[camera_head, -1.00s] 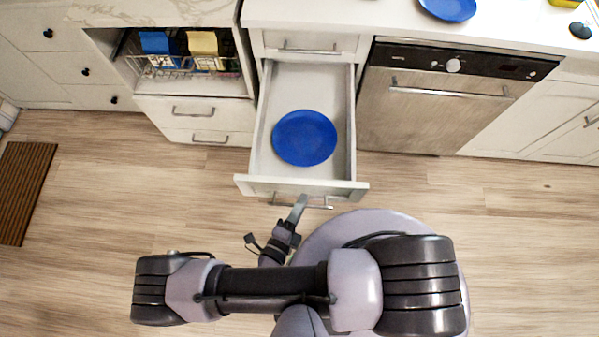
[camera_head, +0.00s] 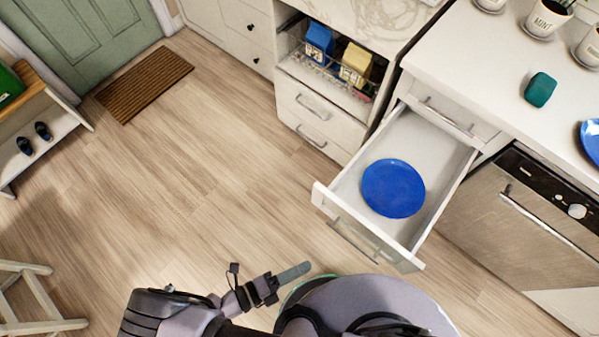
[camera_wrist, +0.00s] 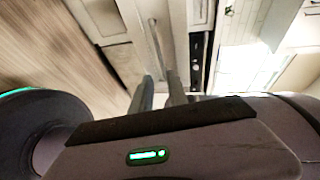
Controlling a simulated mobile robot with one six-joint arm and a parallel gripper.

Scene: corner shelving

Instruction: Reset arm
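My gripper (camera_head: 292,273) is in front of the open drawer and left of its front panel, low in the head view and apart from the drawer. In the wrist view two fingers (camera_wrist: 162,92) stand apart with nothing seen between them. The head view shows the fingers from the side only. My arm is folded close over my round base.
The open drawer (camera_head: 341,193) holds a blue plate (camera_head: 393,188) and juts out over the floor. A dishwasher-like appliance (camera_head: 520,235) is at right. A wooden stool (camera_head: 38,305) is at lower left. The floor (camera_head: 190,190) between is clear.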

